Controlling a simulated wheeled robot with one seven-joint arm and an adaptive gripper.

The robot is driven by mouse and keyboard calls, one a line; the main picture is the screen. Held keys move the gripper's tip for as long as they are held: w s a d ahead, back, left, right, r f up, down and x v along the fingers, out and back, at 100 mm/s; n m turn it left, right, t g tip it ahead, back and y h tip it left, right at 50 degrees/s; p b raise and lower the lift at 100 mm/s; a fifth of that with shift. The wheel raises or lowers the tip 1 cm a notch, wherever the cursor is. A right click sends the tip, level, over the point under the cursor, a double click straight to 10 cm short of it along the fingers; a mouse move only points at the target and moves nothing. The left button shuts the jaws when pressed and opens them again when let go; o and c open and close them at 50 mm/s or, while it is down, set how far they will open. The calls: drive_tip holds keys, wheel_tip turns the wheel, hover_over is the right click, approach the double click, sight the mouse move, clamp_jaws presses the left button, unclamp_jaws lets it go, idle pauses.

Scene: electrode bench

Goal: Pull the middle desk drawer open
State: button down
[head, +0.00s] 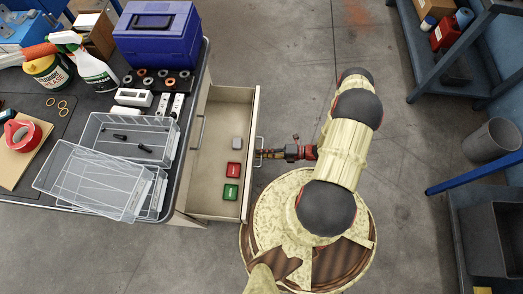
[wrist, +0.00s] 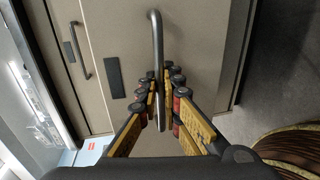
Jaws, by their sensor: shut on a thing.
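A desk drawer (head: 219,123) stands pulled out from the desk on its right side in the head view, its inside visible from above. Its front panel (wrist: 193,35) faces me in the wrist view and carries a metal bar handle (wrist: 157,40). My gripper (head: 264,154) is at this handle, and in the wrist view its fingers (wrist: 160,100) are on both sides of the bar, shut on it. Inside the drawer lie a red box (head: 234,170), a green box (head: 231,193) and a small grey item (head: 237,143).
Another handle (wrist: 79,50) shows on a closed front at left in the wrist view. A grey bin (head: 492,140) and shelving (head: 450,70) stand far right. Open floor (head: 270,45) lies between.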

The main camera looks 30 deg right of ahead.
drive_tip(key=c, duration=2.3)
unclamp_jaws()
drive_tip(key=shift+d, duration=0.1)
drive_tip(key=v, duration=1.1)
drive_tip(key=shift+s+d+r, duration=0.1)
drive_tip(key=shift+s+d, duration=0.15)
drive_tip(key=shift+d, duration=0.1)
